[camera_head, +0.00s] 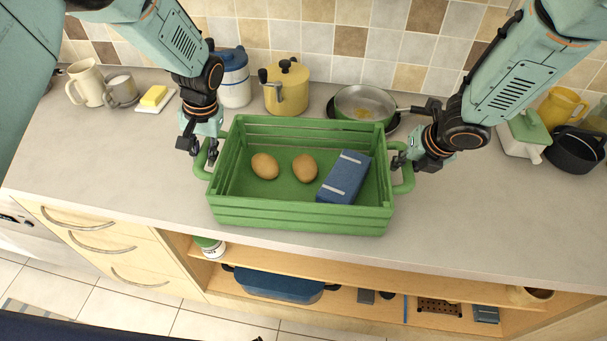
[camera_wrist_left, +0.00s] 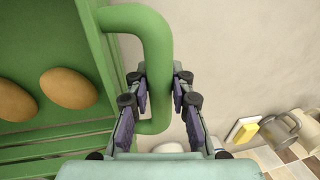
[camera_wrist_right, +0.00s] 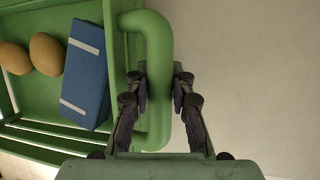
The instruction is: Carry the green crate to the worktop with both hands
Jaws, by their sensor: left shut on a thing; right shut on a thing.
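The green crate (camera_head: 300,218) is over the grey worktop (camera_head: 110,160), near its front edge; I cannot tell whether it touches the surface. It looks level and holds two brown eggs or potatoes (camera_head: 265,166) and a blue box (camera_head: 345,178) with pale bands. My left gripper (camera_head: 209,150) is shut on the crate's left handle, which shows in the left wrist view (camera_wrist_left: 157,60). My right gripper (camera_head: 408,160) is shut on the right handle, which shows in the right wrist view (camera_wrist_right: 158,60).
Behind the crate stand a blue-and-white canister (camera_head: 234,82), a yellow pot (camera_head: 287,90) and a pan (camera_head: 364,103). Mugs (camera_head: 88,84) and a butter dish (camera_head: 154,98) are at the left. A green-lidded container (camera_head: 526,138) and black pot (camera_head: 575,150) are at the right. An open shelf (camera_head: 380,286) lies below.

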